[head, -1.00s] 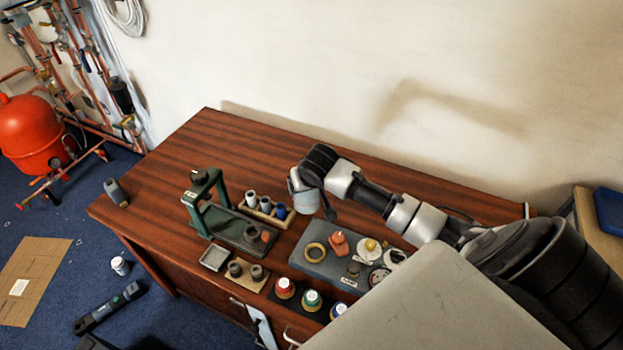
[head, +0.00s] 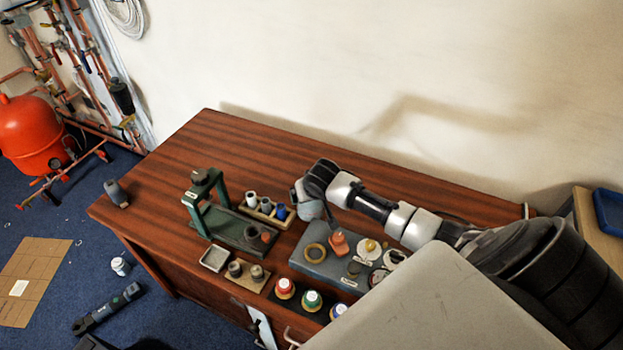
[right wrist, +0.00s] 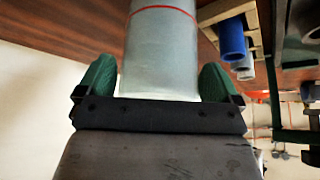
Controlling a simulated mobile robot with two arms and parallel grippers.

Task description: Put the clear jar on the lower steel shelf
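The clear jar (right wrist: 161,45) is a pale, see-through grey cylinder with a thin red line around it. It fills the space between the green fingers of my right gripper (right wrist: 158,82) in the right wrist view. The lower steel shelf is not in view. My left gripper is not in view.
A small square tray (head: 214,258) stands near the front. The table's back left is clear.

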